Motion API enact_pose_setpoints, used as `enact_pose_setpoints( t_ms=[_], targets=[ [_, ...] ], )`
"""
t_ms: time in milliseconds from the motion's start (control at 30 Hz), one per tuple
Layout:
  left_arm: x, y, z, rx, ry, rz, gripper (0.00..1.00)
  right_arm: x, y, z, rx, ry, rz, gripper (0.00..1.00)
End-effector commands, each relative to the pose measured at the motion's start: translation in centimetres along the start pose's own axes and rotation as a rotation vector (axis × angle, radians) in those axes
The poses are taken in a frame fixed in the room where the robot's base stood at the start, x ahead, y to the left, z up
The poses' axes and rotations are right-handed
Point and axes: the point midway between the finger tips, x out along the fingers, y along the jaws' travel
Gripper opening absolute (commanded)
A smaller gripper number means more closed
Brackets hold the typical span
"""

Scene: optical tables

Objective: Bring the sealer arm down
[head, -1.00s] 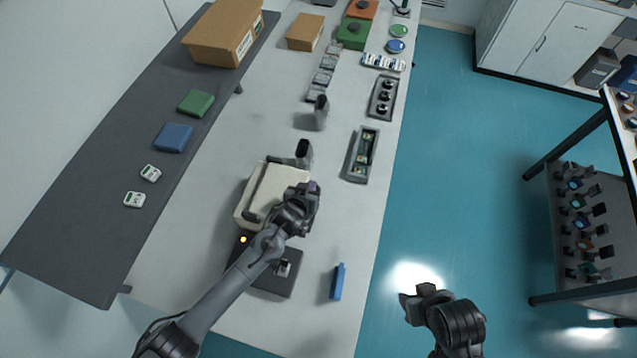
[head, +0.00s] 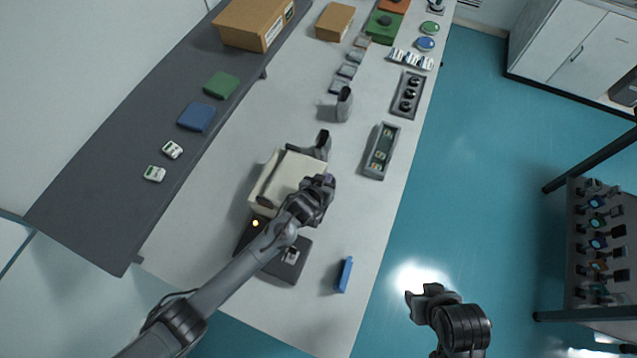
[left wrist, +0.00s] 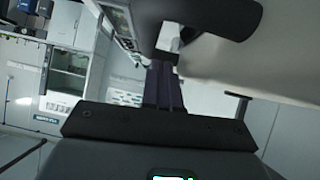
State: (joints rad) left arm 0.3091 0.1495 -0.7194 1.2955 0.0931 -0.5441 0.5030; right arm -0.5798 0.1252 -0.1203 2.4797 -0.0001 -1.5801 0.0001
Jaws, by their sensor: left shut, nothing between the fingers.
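A cream, box-shaped part (head: 300,172), which looks like the sealer's, stands over the table's middle in the head view. A dark upright handle (head: 322,140) is at its far right corner. A dark base (head: 292,270) with a glowing orange light shows on the near side, partly behind my left arm. My left gripper (head: 325,183) is shut and empty at the cream part's right side; I cannot tell whether they touch. In the left wrist view its fingers (left wrist: 164,85) are together, below a dark rounded bar (left wrist: 232,18) and a pale surface. My right gripper (head: 424,294) is over the floor, its opening unclear.
A blue object (head: 344,274) stands near the table's right edge. A grey tray (head: 381,152) and a small grey upright object (head: 344,104) are farther back. A dark shelf (head: 100,215) runs along the left. Bare tabletop lies right of the sealer.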

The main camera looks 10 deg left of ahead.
Motion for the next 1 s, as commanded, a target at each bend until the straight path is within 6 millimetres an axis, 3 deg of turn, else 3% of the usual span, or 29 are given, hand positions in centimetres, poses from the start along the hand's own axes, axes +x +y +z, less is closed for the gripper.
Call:
enact_pose_setpoints(
  t_ms=[267, 333, 700, 1000],
  targets=[
    [-2.9, 0.7, -3.8, -0.002, 0.013, 0.007, 0.0, -4.3, 0.2, -1.4, 0.0, 0.001, 0.001, 0.43],
    [-3.6, 0.6, -2.8, -0.002, 0.014, 0.008, 0.0, -3.4, 0.1, -1.2, 0.0, 0.008, 0.0, 0.43],
    [-9.5, 0.9, -3.0, -0.003, 0.018, 0.008, 0.0, -2.5, -0.1, -0.8, 0.007, -0.001, -0.006, 0.43],
    [-12.0, 1.0, -3.1, -0.002, 0.019, 0.007, 0.0, -2.2, -0.1, -0.7, 0.008, 0.0, -0.006, 0.43]
  ],
)
